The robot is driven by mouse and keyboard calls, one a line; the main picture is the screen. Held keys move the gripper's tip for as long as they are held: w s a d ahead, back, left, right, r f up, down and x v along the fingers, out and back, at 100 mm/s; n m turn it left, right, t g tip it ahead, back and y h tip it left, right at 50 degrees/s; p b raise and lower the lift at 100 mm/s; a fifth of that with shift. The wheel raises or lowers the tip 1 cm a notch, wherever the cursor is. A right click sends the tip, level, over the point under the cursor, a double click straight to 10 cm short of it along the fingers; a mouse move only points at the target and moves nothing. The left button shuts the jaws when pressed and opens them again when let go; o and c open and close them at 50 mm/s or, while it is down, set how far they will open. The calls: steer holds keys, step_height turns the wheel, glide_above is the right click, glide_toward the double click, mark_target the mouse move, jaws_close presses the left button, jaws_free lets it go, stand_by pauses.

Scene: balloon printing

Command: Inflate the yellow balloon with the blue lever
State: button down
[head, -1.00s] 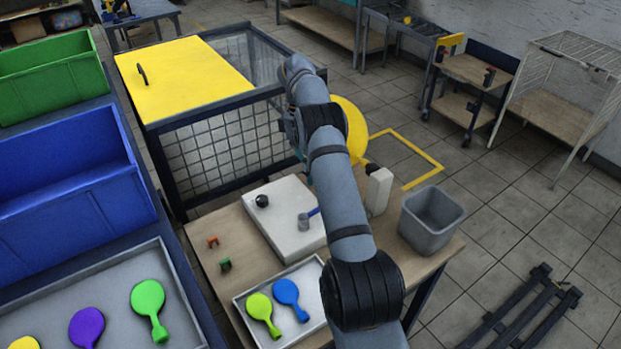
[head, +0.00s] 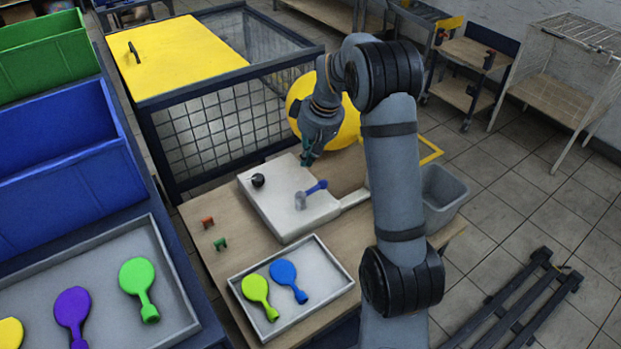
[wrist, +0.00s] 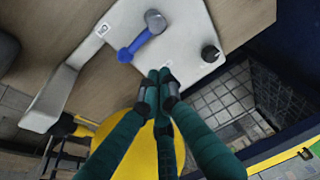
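The blue lever (head: 317,187) sticks out from a grey cylinder (head: 300,201) on the white board (head: 283,219). The lever also shows in the wrist view (wrist: 127,53), ahead and left of my fingertips. My gripper (head: 307,161) hangs above the back edge of the board, apart from the lever. Its teal fingers (wrist: 160,76) are drawn together with nothing visible between them. A large round yellow shape (head: 350,127), apparently a swollen yellow balloon, is behind my arm and partly hidden by it. A small flat yellow balloon (head: 11,334) lies in the left tray, cut off by the frame.
A black knob (head: 258,180) sits on the board. A tray (head: 310,308) holds green and blue balloons. A grey bin (head: 441,197) stands right, partly behind my arm. A mesh cage with a yellow lid (head: 180,55) stands behind. Red and green clips lie on the table's left.

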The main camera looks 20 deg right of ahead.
steer(key=x, duration=0.3)
steer(key=w+d+p+x, duration=0.1)
steer(key=x, duration=0.2)
steer(key=p+x, duration=0.1)
steer(key=x, duration=0.2)
steer(key=shift+w+d, duration=0.15)
steer(key=shift+w, duration=0.25)
steer(key=s+p, duration=0.2)
steer(key=shift+s+d+r, duration=0.15)
steer(key=shift+s+d, duration=0.35)
steer(key=shift+s, duration=0.35)
steer(key=shift+w, duration=0.1)
